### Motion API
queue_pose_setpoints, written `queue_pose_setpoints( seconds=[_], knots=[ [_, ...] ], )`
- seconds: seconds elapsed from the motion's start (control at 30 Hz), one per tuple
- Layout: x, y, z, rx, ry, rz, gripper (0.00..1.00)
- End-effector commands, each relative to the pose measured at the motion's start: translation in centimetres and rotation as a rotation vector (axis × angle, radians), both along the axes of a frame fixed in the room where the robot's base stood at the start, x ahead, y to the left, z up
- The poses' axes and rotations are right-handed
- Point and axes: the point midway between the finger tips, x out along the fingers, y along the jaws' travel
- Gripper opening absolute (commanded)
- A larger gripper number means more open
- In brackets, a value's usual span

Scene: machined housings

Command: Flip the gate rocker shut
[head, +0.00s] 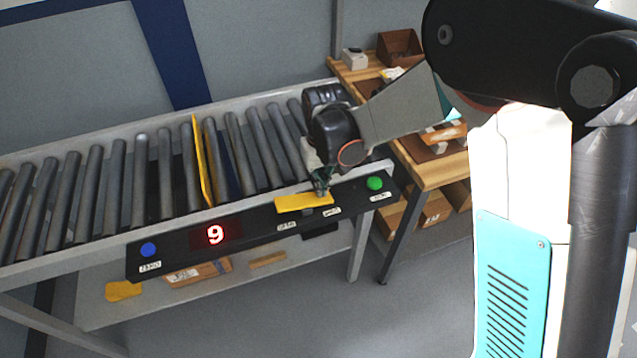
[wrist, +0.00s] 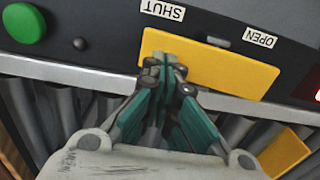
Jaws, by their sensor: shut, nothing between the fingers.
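The gate rocker (head: 292,203) is a wide yellow plate on the black control panel (head: 180,246) along the conveyor's front. In the wrist view the rocker (wrist: 225,68) shows with a SHUT label (wrist: 162,10) by its left end and an OPEN label (wrist: 260,38) by its right end. My gripper (head: 320,190) is shut and empty. Its fingertips (wrist: 168,68) are at the SHUT end of the rocker, touching it or just above it; I cannot tell which. Which way the rocker tilts is not clear. A yellow gate plate (head: 202,165) stands upright between the rollers.
The panel also carries a green button (head: 375,183), a blue button (head: 148,250) and a red display (head: 216,235) reading 9. The roller conveyor (head: 142,180) lies behind it. A wooden bench (head: 440,173) with boxes stands at the right. Floor in front is clear.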

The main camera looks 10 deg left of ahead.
Motion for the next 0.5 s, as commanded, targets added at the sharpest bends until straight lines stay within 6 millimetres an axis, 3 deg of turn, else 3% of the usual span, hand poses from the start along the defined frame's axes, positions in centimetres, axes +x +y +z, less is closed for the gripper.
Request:
queue_pose_setpoints(
  seconds=[0.27,0.5],
  knots=[
    [0.3,-0.3,1.6,0.000,0.000,-0.002,0.00],
    [1.0,-1.2,6.4,0.000,0.000,-0.003,0.00]
  ],
)
